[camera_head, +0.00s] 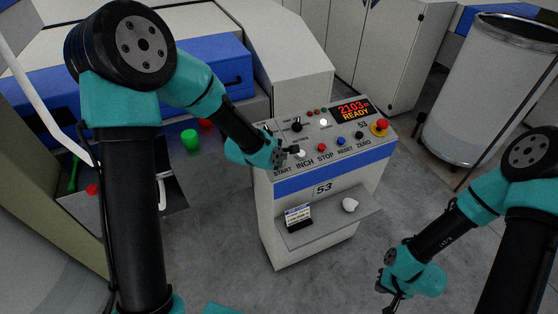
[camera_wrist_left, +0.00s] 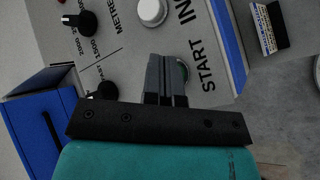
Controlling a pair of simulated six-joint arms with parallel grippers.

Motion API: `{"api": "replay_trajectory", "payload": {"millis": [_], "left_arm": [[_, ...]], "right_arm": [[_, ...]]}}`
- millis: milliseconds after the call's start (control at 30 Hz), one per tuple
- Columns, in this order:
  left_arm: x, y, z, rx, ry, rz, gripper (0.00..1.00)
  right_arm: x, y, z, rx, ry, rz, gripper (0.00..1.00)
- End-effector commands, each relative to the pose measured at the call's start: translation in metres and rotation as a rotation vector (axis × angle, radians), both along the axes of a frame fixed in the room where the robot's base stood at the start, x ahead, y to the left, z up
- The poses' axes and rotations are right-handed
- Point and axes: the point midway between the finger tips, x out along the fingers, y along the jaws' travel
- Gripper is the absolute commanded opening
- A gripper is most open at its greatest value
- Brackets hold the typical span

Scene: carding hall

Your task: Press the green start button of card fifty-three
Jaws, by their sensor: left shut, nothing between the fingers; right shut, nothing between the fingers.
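The control console marked 53 (camera_head: 323,189) stands in the middle of the head view, its display (camera_head: 353,109) reading 2103 and READY. My left gripper (camera_head: 287,153) is shut and empty over the START end of the button row, hiding the start button in that view. In the left wrist view, the shut fingers (camera_wrist_left: 167,80) cover most of the start button; a dark green sliver of it (camera_wrist_left: 184,70) shows beside them, next to the word START. I cannot tell whether the fingertips touch it. My right gripper (camera_head: 393,302) is shut and empty, low at the right, away from the console.
Beside START are the white INCH (camera_head: 301,153), red STOP (camera_head: 321,147), blue RESET (camera_head: 341,141) and black ZERO (camera_head: 360,135) buttons. A red mushroom button (camera_head: 381,125) sits at the right corner. The console's ledge holds a small card (camera_head: 298,214) and a white lump (camera_head: 350,205).

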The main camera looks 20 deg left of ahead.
Motion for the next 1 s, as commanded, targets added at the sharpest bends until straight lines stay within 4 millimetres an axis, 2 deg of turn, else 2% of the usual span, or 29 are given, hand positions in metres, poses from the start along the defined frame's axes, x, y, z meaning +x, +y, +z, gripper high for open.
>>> {"api": "replay_trajectory", "payload": {"millis": [567,1000], "left_arm": [[0.0000,0.0000,-0.0002,0.000,0.000,0.000,0.00],[0.0018,0.0013,-0.0082,0.001,0.000,-0.001,0.00]], "right_arm": [[0.0000,0.0000,0.0000,0.000,0.000,0.000,0.00],[0.0000,0.0000,0.0000,0.000,0.000,0.000,0.00]]}}
